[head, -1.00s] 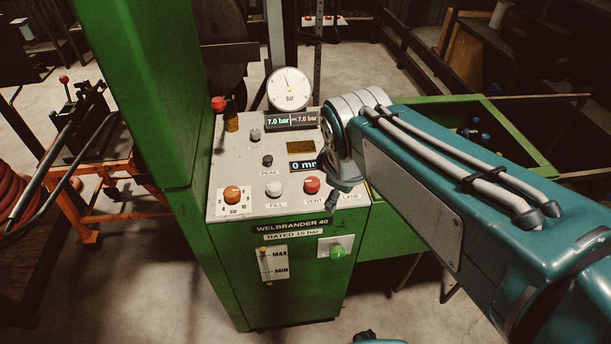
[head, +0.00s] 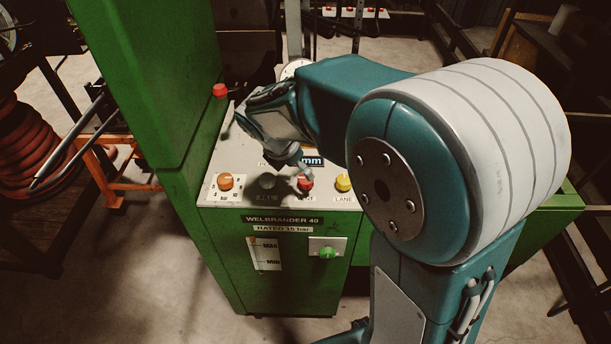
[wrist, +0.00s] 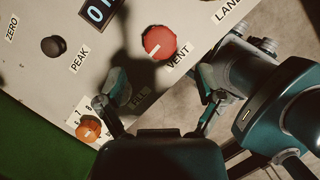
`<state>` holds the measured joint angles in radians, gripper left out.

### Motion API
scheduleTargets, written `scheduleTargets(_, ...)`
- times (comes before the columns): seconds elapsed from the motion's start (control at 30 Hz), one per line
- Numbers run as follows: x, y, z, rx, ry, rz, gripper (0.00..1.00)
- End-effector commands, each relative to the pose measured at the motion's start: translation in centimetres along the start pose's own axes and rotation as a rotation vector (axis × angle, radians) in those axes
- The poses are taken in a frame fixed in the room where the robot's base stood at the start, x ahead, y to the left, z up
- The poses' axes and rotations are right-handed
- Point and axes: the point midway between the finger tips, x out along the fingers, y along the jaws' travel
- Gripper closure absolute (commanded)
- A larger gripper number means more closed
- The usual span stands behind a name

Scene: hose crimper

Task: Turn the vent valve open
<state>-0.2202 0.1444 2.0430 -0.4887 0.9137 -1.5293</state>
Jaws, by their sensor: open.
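The vent valve is a red round knob (head: 305,183) near the front edge of the grey panel (head: 208,190) of the green machine. In the wrist view the red knob (wrist: 159,42) carries a white pointer line and sits beside the label VENT. My gripper (wrist: 163,92) is open and empty, its fingers spread toward the knob's side of the panel. The knob lies beyond the fingertips, roughly between their lines. In the head view my gripper (head: 296,162) hangs close over the knob and partly hides it. I cannot tell whether it touches.
A fill knob (head: 267,181) and an orange knob (head: 225,182) stand to the left, a yellow lane knob (head: 343,183) to the right. A black peak knob (wrist: 53,46) shows in the wrist view. A tall green column (head: 150,80) rises at the left. My arm hides the panel's back.

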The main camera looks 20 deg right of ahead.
Motion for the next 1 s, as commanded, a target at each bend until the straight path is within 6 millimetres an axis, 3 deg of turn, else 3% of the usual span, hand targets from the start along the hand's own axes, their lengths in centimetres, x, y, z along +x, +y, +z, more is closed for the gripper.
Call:
scheduleTargets(0.1,2.4,-0.1,0.1,-0.001,0.002,-0.004,0.13)
scheduleTargets(0.3,5.0,-0.1,0.2,0.001,0.002,-0.001,0.13)
scheduleTargets(0.67,5.7,-0.1,0.1,0.001,0.002,0.002,0.13)
scheduleTargets(0.77,5.7,-0.1,0.1,0.001,0.002,0.002,0.48)
scheduleTargets(0.87,5.7,0.0,0.1,0.001,0.002,0.003,0.93)
scheduleTargets(1.0,5.7,0.0,0.1,0.001,0.002,0.004,0.95)
